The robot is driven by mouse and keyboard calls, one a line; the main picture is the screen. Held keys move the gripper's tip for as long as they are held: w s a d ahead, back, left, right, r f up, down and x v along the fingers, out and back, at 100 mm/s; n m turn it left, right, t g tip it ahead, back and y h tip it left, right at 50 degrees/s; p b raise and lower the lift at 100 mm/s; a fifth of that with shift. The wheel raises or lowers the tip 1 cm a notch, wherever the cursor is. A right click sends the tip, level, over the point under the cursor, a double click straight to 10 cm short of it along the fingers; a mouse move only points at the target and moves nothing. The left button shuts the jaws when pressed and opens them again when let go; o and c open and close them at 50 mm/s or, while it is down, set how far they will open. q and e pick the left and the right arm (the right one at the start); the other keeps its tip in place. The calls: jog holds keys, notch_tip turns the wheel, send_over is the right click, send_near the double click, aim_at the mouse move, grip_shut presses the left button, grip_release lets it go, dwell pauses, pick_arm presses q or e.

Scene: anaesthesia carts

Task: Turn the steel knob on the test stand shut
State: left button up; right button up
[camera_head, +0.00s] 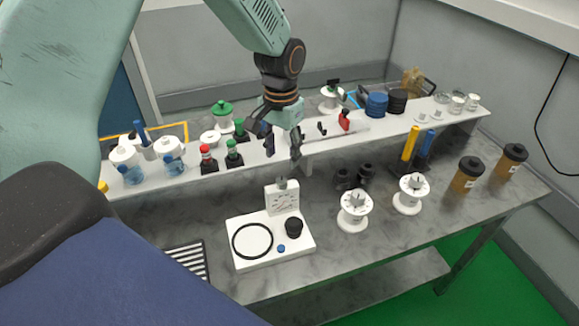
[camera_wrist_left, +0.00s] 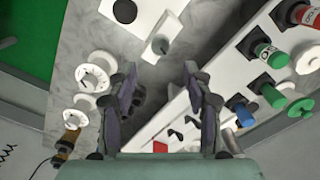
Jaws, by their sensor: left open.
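The test stand (camera_head: 262,262) is a white base on the grey marbled bench, with a black ring, a black knob and a small blue button on it. A white upright gauge panel (camera_head: 282,201) rises at its back edge. A small grey steel knob (camera_head: 282,183) sits at the panel's top. In the left wrist view the knob (camera_wrist_left: 161,47) shows as a dark shape beyond the fingertips. My left gripper (camera_head: 282,153) is open and empty, pointing down, above and behind the panel, apart from the knob. It shows in the left wrist view (camera_wrist_left: 160,72) with fingers spread. My right gripper is out of view.
A raised white shelf (camera_head: 325,140) behind the stand holds bottles, a red item and dark discs. White spools (camera_head: 355,211) and amber jars (camera_head: 467,173) stand to the right. A striped black-and-white mat (camera_head: 188,260) lies left of the stand. The bench in front right is clear.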

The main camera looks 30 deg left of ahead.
aim_at(282, 180)
pick_arm(q)
jog(key=shift+w, duration=0.3)
jog(key=shift+a+f, duration=0.15)
jog(key=shift+f, duration=0.05)
jog(key=f, duration=0.1)
jog(key=s+f, duration=0.1)
jog(key=f, duration=0.2)
jog(key=shift+s+d, duration=0.2)
jog(key=shift+s, duration=0.2)
jog(key=f, duration=0.1)
jog(key=w+f, duration=0.1)
jog(key=f, duration=0.1)
jog(key=shift+w+a+f+p, duration=0.2)
jog(key=shift+p, duration=0.1)
jog(key=shift+s+d+r, duration=0.15)
jog(key=shift+s+r, duration=0.15)
jog(key=shift+s, duration=0.25)
jog(key=shift+c, duration=0.8)
jog(key=shift+w+f, duration=0.25)
jog(key=shift+w, duration=0.2)
jog(key=c, duration=0.5)
jog(key=shift+c, duration=0.6)
jog(key=shift+s+r, duration=0.1)
jog(key=shift+s, duration=0.05)
grip_shut()
